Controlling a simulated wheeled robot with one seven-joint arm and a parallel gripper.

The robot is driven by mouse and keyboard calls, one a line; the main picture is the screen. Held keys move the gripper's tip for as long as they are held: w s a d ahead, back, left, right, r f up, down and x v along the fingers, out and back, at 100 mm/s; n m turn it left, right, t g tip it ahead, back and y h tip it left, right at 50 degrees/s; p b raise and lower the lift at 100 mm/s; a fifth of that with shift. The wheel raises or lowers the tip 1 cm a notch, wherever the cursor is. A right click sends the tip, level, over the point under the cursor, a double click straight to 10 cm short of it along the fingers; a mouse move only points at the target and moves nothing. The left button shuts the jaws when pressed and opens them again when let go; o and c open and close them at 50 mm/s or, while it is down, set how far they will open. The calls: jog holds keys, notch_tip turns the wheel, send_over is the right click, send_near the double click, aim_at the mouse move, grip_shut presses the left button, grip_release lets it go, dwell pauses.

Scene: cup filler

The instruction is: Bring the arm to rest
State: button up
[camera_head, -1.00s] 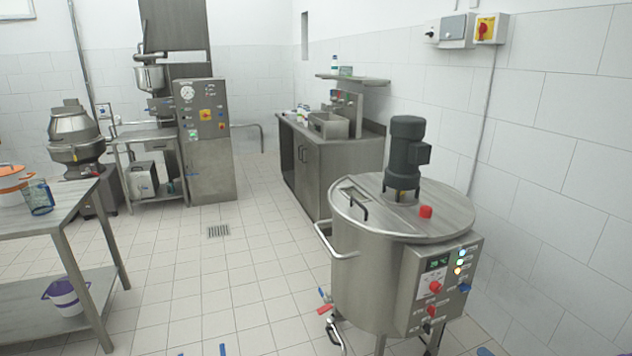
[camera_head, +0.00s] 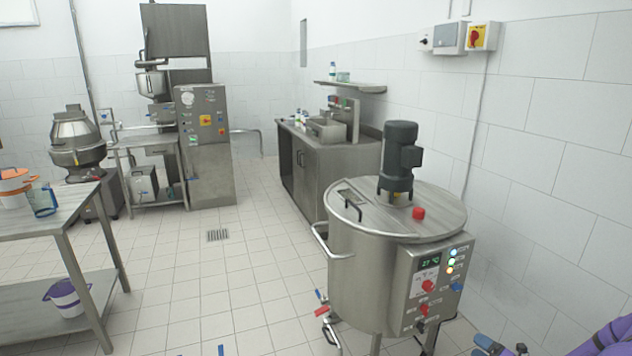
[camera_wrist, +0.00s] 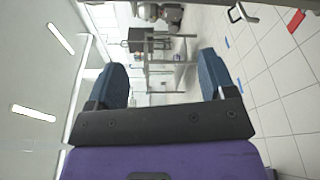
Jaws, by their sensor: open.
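My gripper (camera_wrist: 161,82) shows in the wrist view with its two blue fingers spread wide apart and nothing between them. The wrist view is turned on its side, with the ceiling lamps at left and the tiled floor at right.
A steel vat (camera_head: 366,270) with a motor on its lid stands at right, near the tiled wall. A steel table (camera_head: 50,222) with a blue jug (camera_head: 42,200) is at left. A sink counter (camera_head: 340,165) stands behind the vat. The middle floor is clear.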

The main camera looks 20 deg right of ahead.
jog(key=w+a+r+n+g+y, duration=0.2)
jog(key=w+a+r+n+g, duration=0.15)
jog(key=r+n, duration=0.5)
jog(key=w+a+r+n+g+y, duration=0.2)
jog(key=a+r+n+g, duration=0.25)
jog(key=r, duration=0.65)
jog(key=w+a+r+n+g+y, duration=0.2)
jog(key=w+a+r+n+g, duration=0.15)
jog(key=r+n, duration=0.45)
jog(key=s+a+r+n+g+h, duration=0.25)
jog(key=a+r+n, duration=0.25)
jog(key=a+r, duration=0.3)
jog(key=s+a+r+n+g+h, duration=0.25)
jog(key=a+r+n, duration=0.35)
jog(key=r, duration=0.5)
jog(key=s+a+r+n+t+h, duration=0.1)
jog(key=s+a+r+n+h, duration=0.1)
jog(key=s+r+n, duration=0.3)
jog(key=s+a+r+n+t+h, duration=0.2)
jog(key=s+a+r+n, duration=0.2)
jog(key=s, duration=0.5)
jog(key=s+a+r+n+t+h, duration=0.2)
jog(key=s+a+r+n, duration=0.2)
jog(key=s+n, duration=0.3)
jog(key=shift+s+a+r, duration=0.4)
jog(key=shift+s+r, duration=0.2)
jog(key=shift+r, duration=0.2)
